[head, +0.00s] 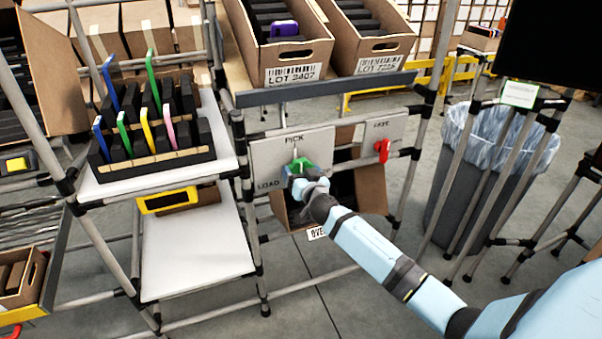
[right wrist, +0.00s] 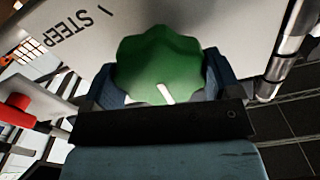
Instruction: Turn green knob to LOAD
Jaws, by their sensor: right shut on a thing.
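The green knob (head: 297,164) sits on a light grey panel (head: 262,160) below the tilted cartons. PICK is printed above the knob and LOAD to its left. My right gripper (head: 304,172) is shut on the knob and covers part of it in the head view. In the right wrist view, the scalloped green knob (right wrist: 158,62) sits between the two dark fingers of the gripper (right wrist: 162,82). A white mark shows on the knob's edge nearest the gripper. There, STEEP is printed on the panel to the left. My left gripper is not in view.
Two cartons (head: 292,75) (head: 381,64) lean on the shelf above. An open box (head: 371,187) is behind and below the panel. A rack of dark slots (head: 185,160) stands left, a lined bin (head: 450,190) right.

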